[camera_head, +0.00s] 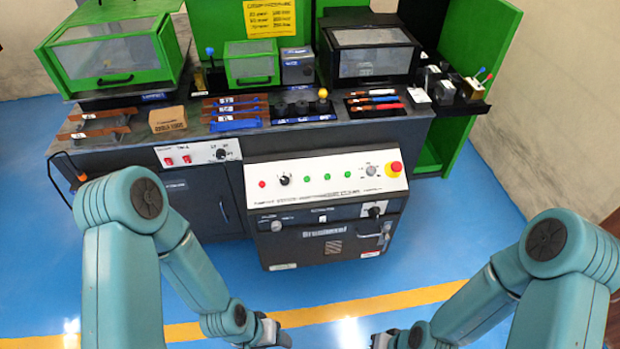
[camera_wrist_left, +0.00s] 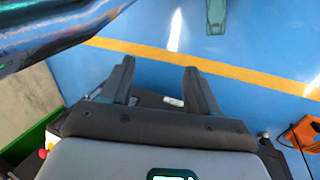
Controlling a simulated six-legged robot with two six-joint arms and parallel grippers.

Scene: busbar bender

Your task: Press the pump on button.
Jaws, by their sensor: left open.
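The control panel (camera_head: 325,192) is the white sloping top of a dark cabinet in front of the bench. It carries a red button (camera_head: 262,184), a black knob, several green buttons (camera_head: 327,177), a grey dial and a red emergency stop (camera_head: 395,167) on yellow. The labels are too small to read, so I cannot tell which button is pump on. My left gripper (camera_head: 272,334) is low in front of the cabinet, apart from the panel. Its open, empty fingers show in the left wrist view (camera_wrist_left: 158,78). My right gripper (camera_head: 384,340) is at the bottom edge, its fingers unclear.
The workbench (camera_head: 190,113) behind holds green-framed cases, a cardboard box (camera_head: 168,121), tools and a yellow-topped knob. A second panel (camera_head: 198,153) with red switches is on its front. Blue floor with a yellow line (camera_head: 330,312) lies open in front of the cabinet.

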